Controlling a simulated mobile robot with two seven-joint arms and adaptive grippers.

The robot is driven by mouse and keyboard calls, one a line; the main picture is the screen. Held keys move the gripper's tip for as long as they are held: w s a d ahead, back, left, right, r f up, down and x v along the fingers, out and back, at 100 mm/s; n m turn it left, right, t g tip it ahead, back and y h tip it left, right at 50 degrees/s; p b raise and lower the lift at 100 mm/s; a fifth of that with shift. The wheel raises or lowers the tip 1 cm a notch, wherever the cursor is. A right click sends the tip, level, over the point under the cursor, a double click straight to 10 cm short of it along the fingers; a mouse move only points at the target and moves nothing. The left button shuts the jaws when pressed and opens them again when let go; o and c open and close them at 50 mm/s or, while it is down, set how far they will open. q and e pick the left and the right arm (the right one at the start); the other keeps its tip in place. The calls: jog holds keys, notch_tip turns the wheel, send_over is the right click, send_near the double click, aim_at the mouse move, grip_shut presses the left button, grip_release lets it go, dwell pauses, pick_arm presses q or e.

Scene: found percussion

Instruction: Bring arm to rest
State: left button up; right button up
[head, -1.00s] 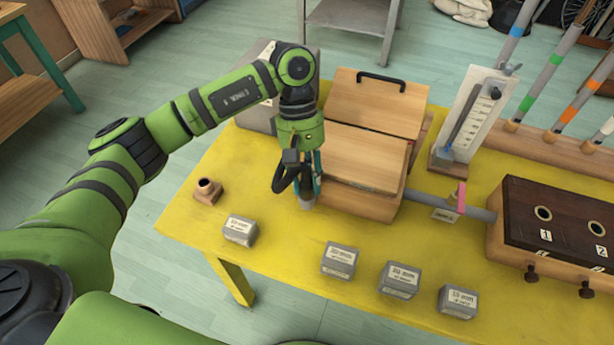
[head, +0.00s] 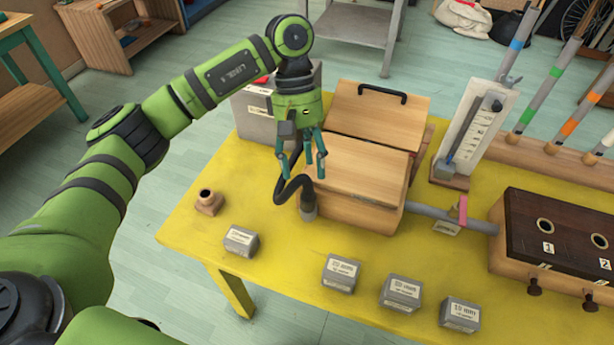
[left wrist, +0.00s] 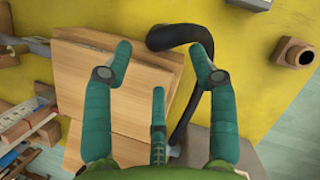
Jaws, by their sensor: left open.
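My left gripper (head: 302,168) is open and empty, its fingers pointing down above the left side of a wooden box (head: 365,172) on the yellow table (head: 190,238). A black hose (head: 282,188) with a grey end piece (head: 309,208) hangs curved beside the box, below the fingers. In the left wrist view the gripper's three teal fingers (left wrist: 160,62) are spread apart. There the box (left wrist: 120,85) lies beneath them and the hose (left wrist: 195,38) curves past the right-hand finger, which hides part of it. My right gripper is not in view.
Several grey labelled blocks (head: 341,272) line the table's front. A small brown socket block (head: 209,202) sits at the left. A grey box (head: 253,115) stands behind the gripper. A white gauge board (head: 478,120) and a dark-topped numbered box (head: 560,228) stand right. Floor left is open.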

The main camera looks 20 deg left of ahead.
pick_arm(q)
jog(key=shift+v, duration=0.8)
jog(key=shift+r, duration=0.1)
